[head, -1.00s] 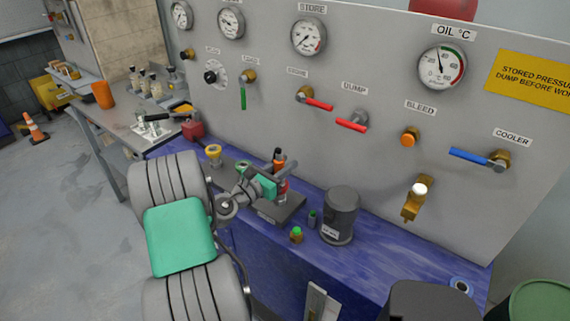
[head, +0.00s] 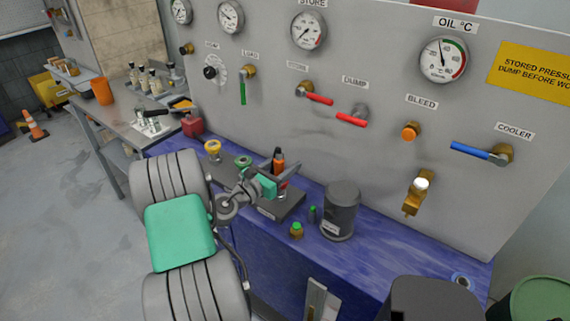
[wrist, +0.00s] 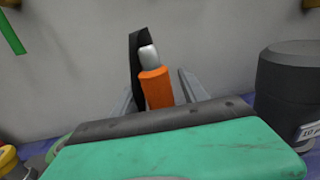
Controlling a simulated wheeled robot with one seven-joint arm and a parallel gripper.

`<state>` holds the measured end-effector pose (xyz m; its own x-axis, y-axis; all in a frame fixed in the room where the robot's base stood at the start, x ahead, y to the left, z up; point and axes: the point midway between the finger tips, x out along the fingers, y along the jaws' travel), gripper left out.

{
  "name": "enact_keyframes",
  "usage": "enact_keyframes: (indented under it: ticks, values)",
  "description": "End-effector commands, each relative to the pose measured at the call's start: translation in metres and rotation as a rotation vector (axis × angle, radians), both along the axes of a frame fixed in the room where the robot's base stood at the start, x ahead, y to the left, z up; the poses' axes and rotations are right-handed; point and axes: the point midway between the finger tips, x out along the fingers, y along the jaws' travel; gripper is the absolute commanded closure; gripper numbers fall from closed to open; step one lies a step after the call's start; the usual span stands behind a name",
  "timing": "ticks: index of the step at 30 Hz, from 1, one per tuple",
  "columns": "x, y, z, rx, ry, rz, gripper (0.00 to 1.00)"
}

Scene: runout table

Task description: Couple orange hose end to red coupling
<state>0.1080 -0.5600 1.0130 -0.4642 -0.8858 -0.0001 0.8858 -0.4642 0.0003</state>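The orange hose end (head: 278,161) stands upright, with a black part beside it. In the wrist view the orange hose end (wrist: 156,88) has a grey tip and lies between my fingers, with small gaps at its sides. My gripper (head: 284,170) is open around it, with its fingers pointing toward the panel. The red coupling (head: 283,186) shows partly under the hose end, above a dark block; my gripper hides much of it. I cannot tell whether the hose end is seated on it. The wrist view does not show the red coupling.
The dark block also bears a green coupling (head: 243,161) and a yellow coupling (head: 212,148) to the left. A dark canister (head: 341,212) and small green-capped fittings (head: 296,230) stand to the right on the blue bench (head: 385,255). The panel with valve levers rises close behind.

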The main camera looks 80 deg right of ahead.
Motion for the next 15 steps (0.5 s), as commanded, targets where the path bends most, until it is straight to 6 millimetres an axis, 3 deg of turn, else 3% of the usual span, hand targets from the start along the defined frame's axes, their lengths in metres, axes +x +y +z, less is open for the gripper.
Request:
enact_keyframes:
  ticks: [9,15]
  values:
    - [0.002,0.003,-0.001,0.001,0.000,0.001,0.47]
    - [0.021,0.035,-0.003,0.003,0.001,0.007,0.47]
